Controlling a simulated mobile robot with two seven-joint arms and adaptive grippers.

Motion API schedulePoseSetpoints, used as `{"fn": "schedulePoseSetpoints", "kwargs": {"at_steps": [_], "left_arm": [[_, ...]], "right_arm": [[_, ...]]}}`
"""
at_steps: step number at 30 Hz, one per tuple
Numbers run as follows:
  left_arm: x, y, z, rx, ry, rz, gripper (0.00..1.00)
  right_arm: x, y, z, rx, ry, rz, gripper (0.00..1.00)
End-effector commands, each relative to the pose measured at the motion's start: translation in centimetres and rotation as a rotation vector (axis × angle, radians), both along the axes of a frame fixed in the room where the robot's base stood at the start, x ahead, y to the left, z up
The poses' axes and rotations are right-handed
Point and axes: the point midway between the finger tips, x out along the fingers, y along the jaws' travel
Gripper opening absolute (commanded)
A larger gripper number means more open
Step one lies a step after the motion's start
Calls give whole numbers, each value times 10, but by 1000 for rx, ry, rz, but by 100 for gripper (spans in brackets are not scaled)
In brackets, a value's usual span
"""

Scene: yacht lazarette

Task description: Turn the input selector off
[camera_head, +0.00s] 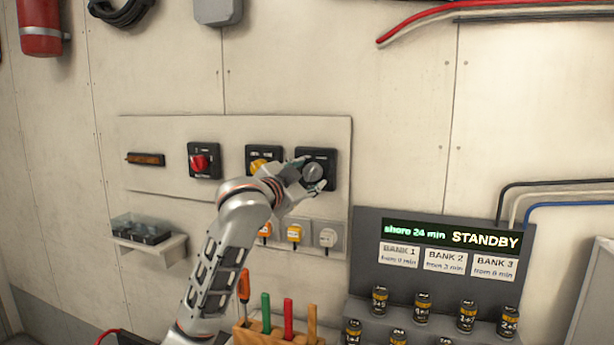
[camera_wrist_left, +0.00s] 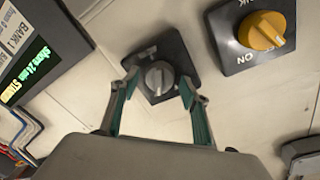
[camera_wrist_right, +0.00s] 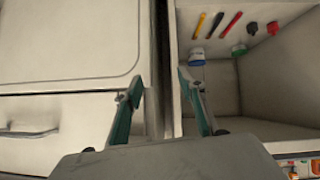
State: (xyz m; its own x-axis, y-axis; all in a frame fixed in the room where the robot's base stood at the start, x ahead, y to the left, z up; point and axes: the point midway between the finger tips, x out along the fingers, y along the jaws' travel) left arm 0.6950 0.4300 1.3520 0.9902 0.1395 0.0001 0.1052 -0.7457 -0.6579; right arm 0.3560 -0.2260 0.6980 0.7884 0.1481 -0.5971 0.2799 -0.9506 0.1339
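The input selector appears to be the grey round knob (camera_head: 313,172) on a black square plate, rightmost on the wall panel. It also shows in the left wrist view (camera_wrist_left: 159,78), its plate looking tilted there. My left gripper (camera_head: 307,174) is at this knob in the head view. In the left wrist view its two teal-padded fingers (camera_wrist_left: 158,92) are apart, one on each side of the knob; I cannot tell whether they touch it. The plate's lettering is too small to read. My right gripper (camera_wrist_right: 160,92) is open and empty, seen only in the right wrist view.
A yellow knob (camera_wrist_left: 262,32) sits beside the grey one, and a red switch (camera_head: 200,163) is further left. Capped sockets (camera_head: 295,234) are below. A STANDBY display (camera_head: 452,236) with several batteries (camera_head: 422,307) stands right. A wooden rack (camera_head: 262,335) holds coloured-handled tools.

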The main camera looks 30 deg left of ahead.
Motion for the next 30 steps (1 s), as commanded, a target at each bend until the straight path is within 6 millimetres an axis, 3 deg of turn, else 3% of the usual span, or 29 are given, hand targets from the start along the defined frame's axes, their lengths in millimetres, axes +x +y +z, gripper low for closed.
{"fn": "schedulePoseSetpoints", "kwargs": {"at_steps": [1, 3, 4, 17, 30], "left_arm": [[0, 0, 0, 0, 0, 0, 30], [0, 0, 0, 0, 0, 0, 12], [0, 0, 0, 0, 0, 0, 10], [0, 0, 0, -63, -15, 0, 10], [0, -1, -2, -405, -97, -1, 10]], "right_arm": [[-1, 1, -1, 2, 2, -1, 40], [-2, 1, -1, 3, 5, -3, 40], [-3, 2, -2, 5, 5, -3, 40], [-5, 6, -3, 11, 9, -2, 40], [-6, 2, -4, 0, 10, 6, 40]]}}
